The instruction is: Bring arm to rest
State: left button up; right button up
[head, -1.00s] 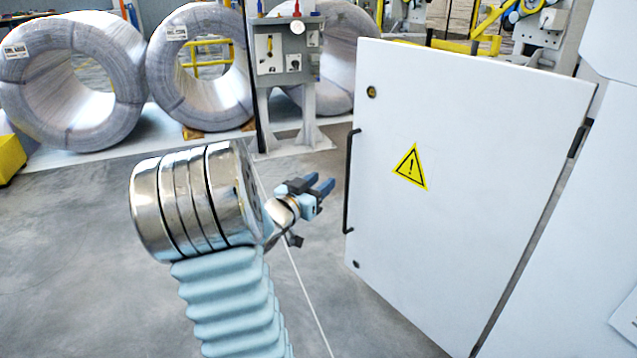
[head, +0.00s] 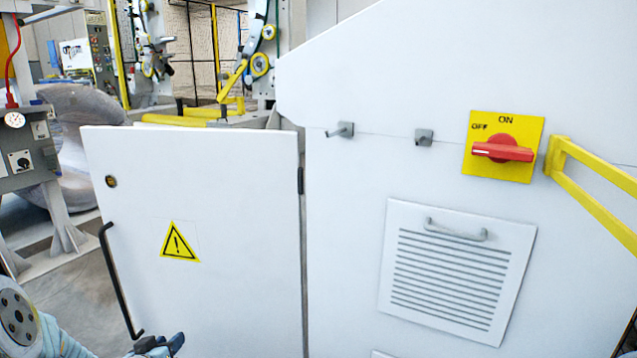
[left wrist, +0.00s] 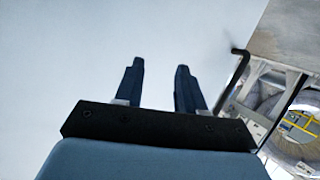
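My left gripper (head: 160,346) is low at the left in the head view, in front of the lower part of the white cabinet door (head: 215,290). In the left wrist view its two dark fingers (left wrist: 160,65) are spread, with nothing between them. The white surface fills most of that view, and the black door handle (left wrist: 236,85) shows to the right of the fingers. I cannot tell how far the fingertips are from the door. My right gripper is not in view.
The door bears a yellow warning sign (head: 180,242) and a long black handle (head: 118,280). To its right, the white cabinet carries a red switch (head: 503,149), a vent panel (head: 455,275) and a yellow rail (head: 595,195). Grey floor (head: 75,295) shows at left.

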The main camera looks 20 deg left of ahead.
pick_arm(q)
jog(key=w+d+f+g+h, duration=0.2)
jog(key=d+f+g+h, duration=0.1)
jog(key=d+f, duration=0.85)
jog(key=s+d+f+m+g+h, duration=0.2)
jog(key=s+d+f+g, duration=0.45)
jog(key=d, duration=0.65)
jog(key=s+d+f+m+g+h, duration=0.25)
jog(key=s+d+f, duration=0.55)
jog(key=d, duration=0.5)
notch_tip(320, 180, up, 15)
jog(key=s+p, duration=0.1)
jog(key=p, duration=1.3)
jog(key=shift+s+d, duration=0.2)
jog(key=shift+d, duration=0.05)
jog(key=shift+r, duration=0.1)
jog(key=shift+a, duration=0.15)
